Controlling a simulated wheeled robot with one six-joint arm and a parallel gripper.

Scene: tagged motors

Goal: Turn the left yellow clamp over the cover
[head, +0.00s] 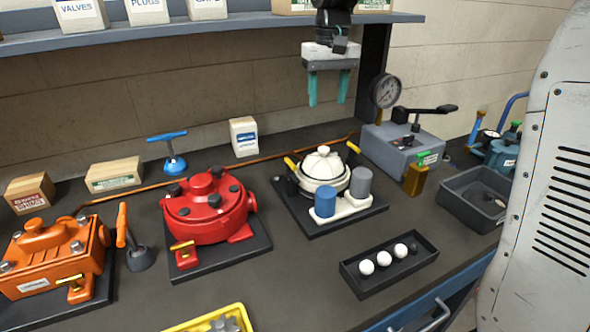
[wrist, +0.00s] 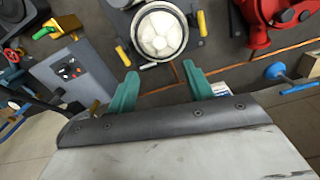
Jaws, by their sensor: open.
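The white round cover (head: 323,163) with a knob sits on a pot on a black base plate (head: 312,230). The left yellow clamp (head: 290,163) stands at the pot's left side, pointing away from the cover, not over it. It shows at the right of the cover in the wrist view (wrist: 202,24). The right yellow clamp (head: 353,147) also points outward; it shows in the wrist view (wrist: 123,56). My gripper (head: 328,103) is open and empty, its teal fingers pointing down, high above and behind the pot. The fingers also show in the wrist view (wrist: 160,70).
Blue and grey cylinders (head: 325,200) stand in front of the pot. A red motor (head: 209,208) is to its left, a grey gauge box (head: 400,146) to its right. A black tray (head: 388,267) with white balls lies in front. The shelf (head: 200,30) runs along the wall.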

